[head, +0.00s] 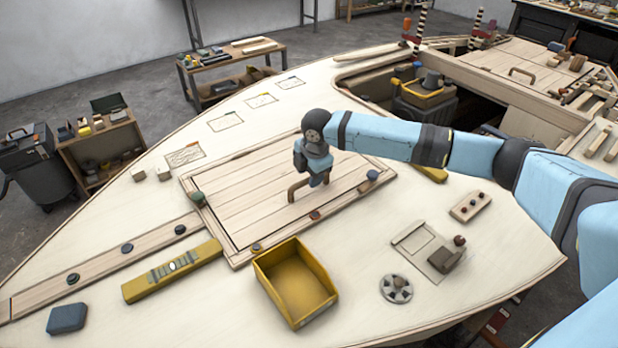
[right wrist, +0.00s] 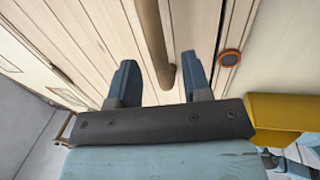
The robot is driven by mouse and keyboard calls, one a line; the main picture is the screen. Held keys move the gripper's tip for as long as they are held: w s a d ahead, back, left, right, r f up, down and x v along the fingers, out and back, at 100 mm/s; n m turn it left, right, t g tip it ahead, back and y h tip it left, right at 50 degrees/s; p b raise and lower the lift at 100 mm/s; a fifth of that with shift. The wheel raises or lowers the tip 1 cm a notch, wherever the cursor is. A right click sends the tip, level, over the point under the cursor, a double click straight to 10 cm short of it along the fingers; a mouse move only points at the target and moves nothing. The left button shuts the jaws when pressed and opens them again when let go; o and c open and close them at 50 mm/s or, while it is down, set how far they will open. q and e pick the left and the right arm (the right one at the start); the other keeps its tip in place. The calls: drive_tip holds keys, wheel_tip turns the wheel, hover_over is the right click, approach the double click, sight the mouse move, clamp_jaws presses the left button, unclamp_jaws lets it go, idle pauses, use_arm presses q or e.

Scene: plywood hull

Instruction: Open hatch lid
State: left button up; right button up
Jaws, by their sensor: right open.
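The hatch lid (head: 250,205) is a pale planked wooden panel lying closed in its frame on the deck. Its wooden bar handle (head: 292,192) stands up near the middle of the lid. My right gripper (head: 318,182) points down over the lid, right by the handle, and partly hides it. In the right wrist view the gripper (right wrist: 159,78) is open, and the handle (right wrist: 152,35) shows in line with the gap between the two fingers. I cannot tell whether the fingers touch it. My left gripper is not in view.
A yellow open bin (head: 297,283) stands in front of the lid, with a yellow level (head: 172,270) to its left. Round knobs (head: 198,197) sit along the lid's frame. A small wooden block (head: 470,207) with knobs lies to the right. An open cockpit (head: 385,85) lies behind.

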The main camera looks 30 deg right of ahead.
drive_tip(key=shift+w+f, duration=0.15)
drive_tip(key=shift+f, duration=0.6)
clamp_jaws()
